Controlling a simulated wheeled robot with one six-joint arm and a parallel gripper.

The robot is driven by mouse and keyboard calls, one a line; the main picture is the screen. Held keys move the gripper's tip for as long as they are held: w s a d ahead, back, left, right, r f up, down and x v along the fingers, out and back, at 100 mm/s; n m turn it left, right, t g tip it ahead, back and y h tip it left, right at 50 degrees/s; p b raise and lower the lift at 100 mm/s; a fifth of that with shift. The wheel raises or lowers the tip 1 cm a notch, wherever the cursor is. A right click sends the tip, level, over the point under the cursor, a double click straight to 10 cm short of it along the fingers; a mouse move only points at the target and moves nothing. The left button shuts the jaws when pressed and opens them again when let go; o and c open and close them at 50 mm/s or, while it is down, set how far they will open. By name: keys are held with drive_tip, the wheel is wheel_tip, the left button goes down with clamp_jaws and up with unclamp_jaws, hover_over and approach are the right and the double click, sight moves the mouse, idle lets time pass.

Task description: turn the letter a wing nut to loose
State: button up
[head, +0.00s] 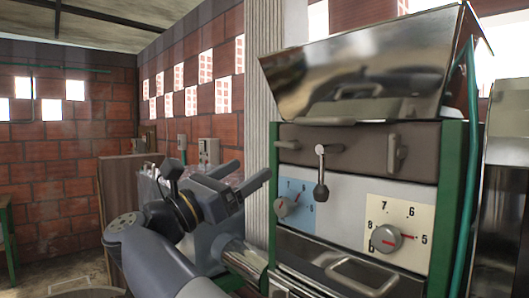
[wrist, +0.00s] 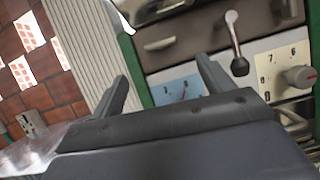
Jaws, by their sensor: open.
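The machine's brown upper panel (head: 350,150) carries two grey wing-shaped pieces. The left one (head: 288,144) lies flat; the right one (head: 396,153) stands upright. No letter is legible on either, so I cannot tell which is wing nut A. In the wrist view the left piece (wrist: 160,43) shows beyond my fingers, and the right piece (wrist: 288,10) is near the top edge. My gripper (head: 254,168) is open and empty, left of the panel and apart from it. In the wrist view its fingers (wrist: 162,70) spread below the left piece.
A lever with a dark ball (head: 321,180) hangs between the wing pieces. Below are a dial on a blue plate (head: 283,206) and a dial on a cream plate (head: 386,240). A shiny metal hopper (head: 365,75) overhangs the panel. A ribbed column (head: 258,120) stands at left.

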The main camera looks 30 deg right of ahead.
sight(283, 146)
drive_tip(key=p+x, duration=0.4)
drive_tip(key=x, duration=0.6)
drive_tip(key=shift+s+a+r, duration=0.1)
drive_tip(key=shift+s+r, duration=0.05)
drive_tip(key=shift+s, duration=0.05)
drive_tip(key=shift+d+p, duration=0.3)
drive_tip(key=shift+d, duration=0.15)
drive_tip(key=shift+c, duration=0.5)
drive_tip(key=shift+w, duration=0.1)
drive_tip(key=c, duration=0.9)
drive_tip(key=shift+b, duration=0.45)
